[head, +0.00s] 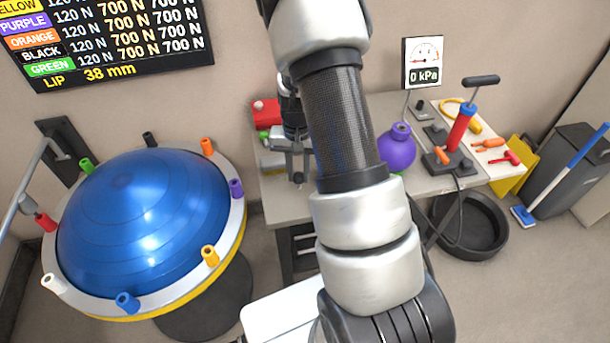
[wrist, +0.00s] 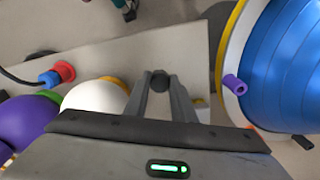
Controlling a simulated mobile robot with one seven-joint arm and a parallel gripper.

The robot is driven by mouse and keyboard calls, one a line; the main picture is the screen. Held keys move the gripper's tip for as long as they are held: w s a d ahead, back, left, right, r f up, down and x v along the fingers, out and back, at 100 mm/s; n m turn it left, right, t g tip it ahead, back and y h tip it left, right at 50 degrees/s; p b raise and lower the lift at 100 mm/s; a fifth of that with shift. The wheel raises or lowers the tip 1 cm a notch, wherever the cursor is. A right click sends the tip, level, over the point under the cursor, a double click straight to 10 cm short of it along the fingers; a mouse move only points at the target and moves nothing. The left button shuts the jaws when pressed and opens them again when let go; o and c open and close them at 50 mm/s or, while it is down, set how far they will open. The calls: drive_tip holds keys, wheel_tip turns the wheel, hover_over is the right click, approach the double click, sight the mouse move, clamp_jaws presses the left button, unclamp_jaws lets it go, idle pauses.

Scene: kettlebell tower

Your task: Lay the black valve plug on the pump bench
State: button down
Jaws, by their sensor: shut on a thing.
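My gripper (wrist: 160,84) points down and is shut on a small dark round piece, which looks like the black valve plug (wrist: 160,81). In the head view my gripper (head: 298,176) is over the left part of the grey pump bench (head: 278,205), partly behind my arm. The bench top (wrist: 125,62) also shows below my fingers in the wrist view. I cannot tell whether the plug touches the bench or hangs above it.
A blue dome (head: 145,220) with coloured pegs around its rim stands left of the bench; one rim peg (head: 149,139) is black. A purple round object (head: 396,150), a hand pump (head: 461,128) and small tools are on the bench. A white round object (wrist: 95,96) is beside my fingers.

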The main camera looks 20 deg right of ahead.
sight(299, 182)
drive_tip(key=shift+f, duration=2)
drive_tip(key=shift+f+b, duration=0.15)
drive_tip(key=shift+b, duration=0.15)
drive_tip(key=c, duration=1.5)
unclamp_jaws()
